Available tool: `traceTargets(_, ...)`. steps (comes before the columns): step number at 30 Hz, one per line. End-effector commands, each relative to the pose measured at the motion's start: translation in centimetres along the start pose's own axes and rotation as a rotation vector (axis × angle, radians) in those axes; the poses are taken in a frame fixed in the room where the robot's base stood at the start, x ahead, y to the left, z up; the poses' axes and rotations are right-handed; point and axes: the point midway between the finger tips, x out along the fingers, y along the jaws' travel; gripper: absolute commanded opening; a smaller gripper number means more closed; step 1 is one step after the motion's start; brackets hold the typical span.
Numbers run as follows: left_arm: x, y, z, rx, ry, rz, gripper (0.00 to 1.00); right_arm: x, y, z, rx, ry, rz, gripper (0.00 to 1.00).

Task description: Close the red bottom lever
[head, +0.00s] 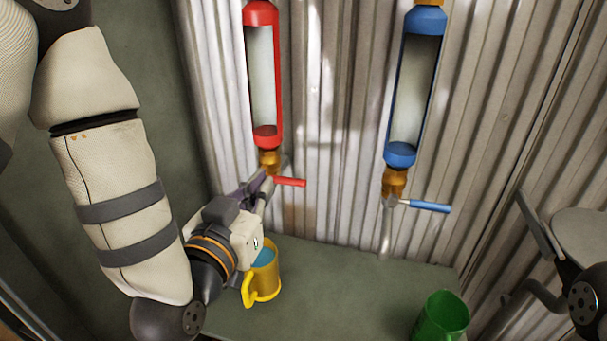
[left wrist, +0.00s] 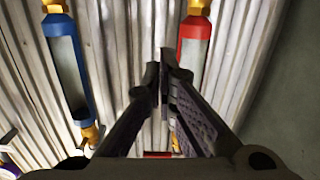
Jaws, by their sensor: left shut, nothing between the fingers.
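The red bottom lever (head: 291,182) sticks out to the right, roughly level, from the gold fitting (head: 268,160) under the red tube (head: 263,85). In the left wrist view a red strip (left wrist: 158,154), apparently this lever, shows low between the finger bases, partly hidden. My left gripper (head: 266,184) is at the valve, just left of the red lever, and hides part of the valve body. In the left wrist view its fingers (left wrist: 163,70) are shut with nothing between them. Whether they touch the valve or lever, I cannot tell.
A yellow mug (head: 268,283) with bluish liquid stands below the red valve, close under my left gripper. A blue tube (head: 413,85) with a blue lever (head: 430,206) hangs to the right. A green mug (head: 441,318) stands at the lower right. Corrugated wall (head: 330,110) lies behind.

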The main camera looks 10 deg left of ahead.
Motion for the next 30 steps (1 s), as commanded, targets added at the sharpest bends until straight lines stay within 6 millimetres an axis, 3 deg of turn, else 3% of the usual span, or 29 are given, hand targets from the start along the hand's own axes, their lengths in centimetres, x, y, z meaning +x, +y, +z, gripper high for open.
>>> traceTargets(5,2.6,0.0,-0.3,-0.001,0.008,-0.002,0.00,0.1,0.0,0.0,0.000,0.000,0.000,0.00)
traceTargets(15,10.0,0.0,-0.1,0.000,0.004,-0.001,0.00,0.9,0.0,0.4,0.000,-0.021,0.001,0.00)
traceTargets(21,10.7,0.0,3.1,0.000,-0.002,0.001,0.00,1.8,0.1,0.8,-0.001,-0.042,0.002,0.00)
traceTargets(30,10.8,0.0,3.6,0.000,0.004,0.001,0.00,1.9,0.1,0.8,-0.001,-0.044,0.003,0.00)
